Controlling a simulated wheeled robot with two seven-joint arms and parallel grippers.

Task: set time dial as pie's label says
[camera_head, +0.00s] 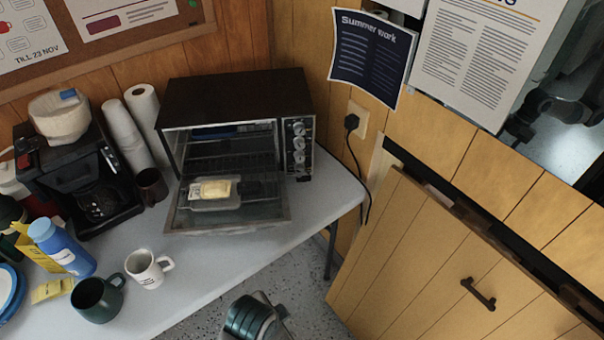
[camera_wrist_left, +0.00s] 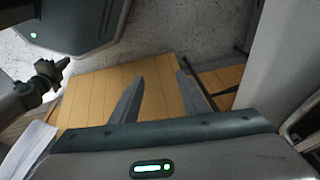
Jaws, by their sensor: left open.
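The toaster oven (camera_head: 235,98) stands on the counter with its glass door (camera_head: 245,217) folded down. A pie pack with a pale yellow label (camera_head: 211,189) lies at the oven opening, over the lowered door; its print is too small to read. Several round dials (camera_head: 299,143) run down the oven's right-hand panel. I cannot tell which one is the time dial or read its setting. My left gripper (camera_wrist_left: 161,77) is open and empty in the left wrist view, facing wood panelling, with no oven in that view. My right gripper is not in view.
A coffee maker (camera_head: 78,175), paper rolls (camera_head: 145,107), a blue bottle (camera_head: 62,247), a dark green mug (camera_head: 98,298) and a white mug (camera_head: 148,268) crowd the counter's left. The counter (camera_head: 325,195) is clear right of the oven. A wooden door (camera_head: 430,270) stands at right.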

